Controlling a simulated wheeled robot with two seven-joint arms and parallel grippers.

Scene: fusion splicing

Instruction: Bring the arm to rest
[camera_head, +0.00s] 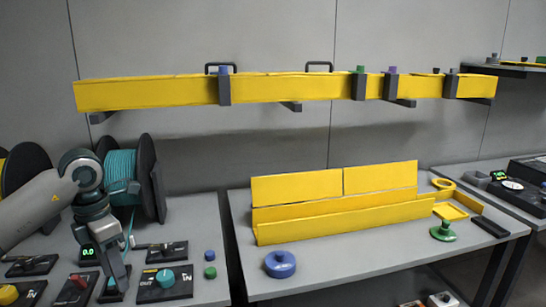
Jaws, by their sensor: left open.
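My left gripper (115,285) points down over the left table, among the small dark fixtures near the front edge. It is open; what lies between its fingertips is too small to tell. My left arm comes in from the left edge, bent at the wrist joint. My right arm and gripper are not in view.
A teal cable spool (120,165) stands just behind the arm. A dark panel with a teal knob (165,283) lies right of the gripper. Blue (209,255) and green (210,272) caps are nearby. The middle table (350,260) holds a yellow trough (340,217) and a blue disc (280,264).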

